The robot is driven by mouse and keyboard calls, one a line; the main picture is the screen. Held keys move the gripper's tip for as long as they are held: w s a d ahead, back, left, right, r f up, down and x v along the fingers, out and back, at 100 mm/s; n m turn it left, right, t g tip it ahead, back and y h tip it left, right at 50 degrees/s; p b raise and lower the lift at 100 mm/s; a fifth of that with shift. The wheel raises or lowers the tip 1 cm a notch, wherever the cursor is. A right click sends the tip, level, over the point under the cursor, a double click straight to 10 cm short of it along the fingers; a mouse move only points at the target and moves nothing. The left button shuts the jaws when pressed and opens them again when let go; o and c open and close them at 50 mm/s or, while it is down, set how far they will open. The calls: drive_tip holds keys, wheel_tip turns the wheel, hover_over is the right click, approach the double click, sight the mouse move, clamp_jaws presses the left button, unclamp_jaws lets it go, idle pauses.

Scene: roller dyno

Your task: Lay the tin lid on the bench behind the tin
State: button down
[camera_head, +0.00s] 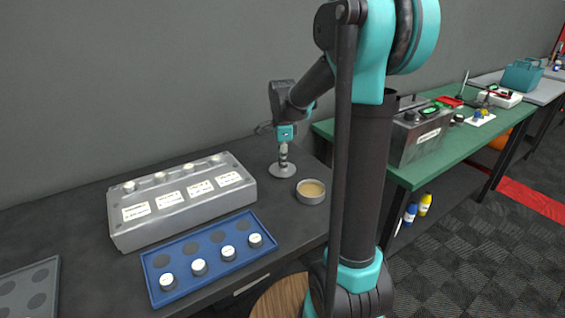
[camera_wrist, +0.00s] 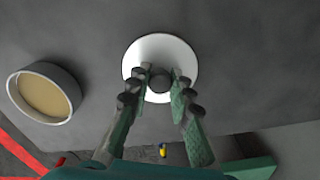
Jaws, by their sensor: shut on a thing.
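The tin lid (camera_head: 283,171) is a pale round disc with a dark knob, seen at the back of the dark bench (camera_head: 262,208). In the wrist view the lid (camera_wrist: 160,52) is white and lies flat, with my gripper (camera_wrist: 159,80) over its middle. My gripper (camera_head: 284,152) points straight down and is shut on the lid's knob. The open tin (camera_head: 311,192), round and grey with tan contents, stands in front and to the right of the lid. In the wrist view the tin (camera_wrist: 45,93) is left of the lid, apart from it. I cannot tell whether the lid touches the bench.
A grey block with labels and several knobs (camera_head: 183,199) stands left of the lid. A blue tray (camera_head: 211,273) with several white-topped pieces lies in front of it. A grey wall (camera_head: 150,90) rises behind. A green bench (camera_head: 462,142) with equipment is at the right.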

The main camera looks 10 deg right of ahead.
drive_tip(key=c, duration=1.4)
unclamp_jaws()
drive_tip(key=shift+o, duration=0.2)
wheel_tip(320, 180, up, 12)
